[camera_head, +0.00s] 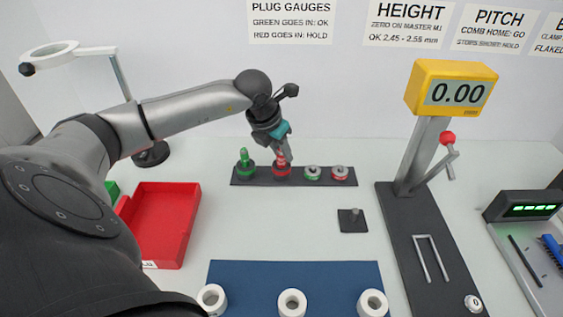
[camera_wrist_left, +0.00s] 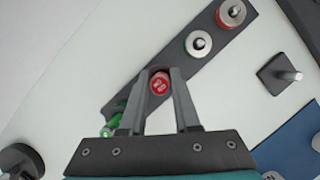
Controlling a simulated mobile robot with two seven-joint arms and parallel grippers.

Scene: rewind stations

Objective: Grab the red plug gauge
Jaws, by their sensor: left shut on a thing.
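The red plug gauge (camera_head: 281,157) stands at its red-ringed place in the dark rack (camera_head: 240,181), under the "Plug gauges" sign. My left gripper (camera_head: 283,146) comes down on it from above and is shut on its upper part. In the left wrist view the gauge's round red top (camera_wrist_left: 160,82) shows between the two fingertips of the left gripper (camera_wrist_left: 161,80). The gauge looks upright in the rack; whether it is lifted at all I cannot tell. My right gripper is in neither view.
The green plug gauge (camera_head: 245,161) stands close by on the left in the same rack. Two ring pieces (camera_head: 312,172) sit on its right. A red tray (camera_head: 163,222) lies at left, a blue mat (camera_head: 330,273) with white rings in front, and a height gauge (camera_head: 451,88) at right.

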